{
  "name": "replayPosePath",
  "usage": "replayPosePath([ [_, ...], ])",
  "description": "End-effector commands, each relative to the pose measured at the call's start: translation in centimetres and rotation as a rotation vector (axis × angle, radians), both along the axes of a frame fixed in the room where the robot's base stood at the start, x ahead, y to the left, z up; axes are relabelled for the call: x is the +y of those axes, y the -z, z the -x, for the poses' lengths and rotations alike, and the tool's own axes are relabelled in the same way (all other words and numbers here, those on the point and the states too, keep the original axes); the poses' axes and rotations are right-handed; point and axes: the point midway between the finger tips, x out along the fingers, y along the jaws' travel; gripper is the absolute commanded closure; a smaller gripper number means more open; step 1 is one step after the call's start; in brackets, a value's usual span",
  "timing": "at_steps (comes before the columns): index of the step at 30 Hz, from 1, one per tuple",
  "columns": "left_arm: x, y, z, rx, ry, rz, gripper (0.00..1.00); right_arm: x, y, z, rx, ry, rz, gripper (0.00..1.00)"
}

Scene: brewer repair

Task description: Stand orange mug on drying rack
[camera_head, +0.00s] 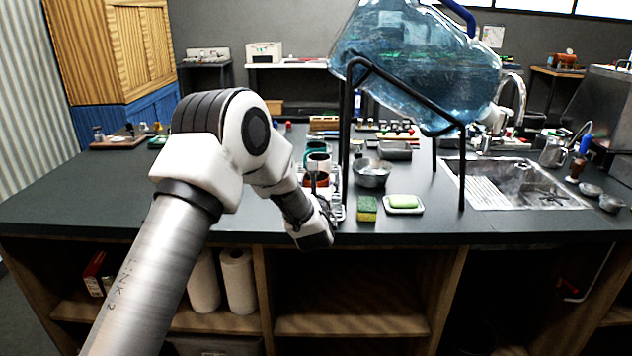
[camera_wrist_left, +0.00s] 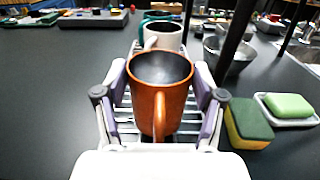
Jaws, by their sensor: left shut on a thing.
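The orange mug (camera_wrist_left: 160,100) is upright with a dark inside, and its handle points toward my left wrist camera. My left gripper (camera_wrist_left: 160,112) is shut on it, with one pad on each side of its body. The mug also shows in the head view (camera_head: 317,180), partly hidden by my left arm. The white wire drying rack (camera_wrist_left: 127,126) lies under and around the mug. I cannot tell whether the mug's base touches the wires. A white mug (camera_wrist_left: 163,37) and a green one (camera_wrist_left: 157,16) stand in a row behind it. My right gripper is not in view.
A yellow-green sponge (camera_head: 367,208) and green soap on a white dish (camera_head: 404,209) lie right of the rack. A metal bowl (camera_head: 371,174) and a black stand (camera_head: 344,130) holding a big water bottle (camera_head: 415,65) are close by. The counter left of the rack is clear.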

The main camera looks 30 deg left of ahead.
Motion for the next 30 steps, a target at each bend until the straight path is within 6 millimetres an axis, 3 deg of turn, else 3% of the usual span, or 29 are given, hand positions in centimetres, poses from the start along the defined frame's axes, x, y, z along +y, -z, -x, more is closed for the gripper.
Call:
replayPosePath([
  [5,0.0,0.4,0.0,-0.002,0.0,-0.001,0.87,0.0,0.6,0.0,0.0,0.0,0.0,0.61],
  [6,0.0,0.4,0.0,0.0,0.0,0.0,0.28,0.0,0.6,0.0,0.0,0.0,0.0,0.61],
  [8,0.0,0.3,0.0,0.001,0.0,0.001,0.07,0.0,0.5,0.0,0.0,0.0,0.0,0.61],
  [21,-0.1,-0.4,0.0,0.001,0.0,0.0,0.06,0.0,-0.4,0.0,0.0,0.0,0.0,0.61],
  [30,-3.9,0.3,6.1,0.002,0.004,-0.002,0.06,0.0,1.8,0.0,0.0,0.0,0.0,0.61],
])
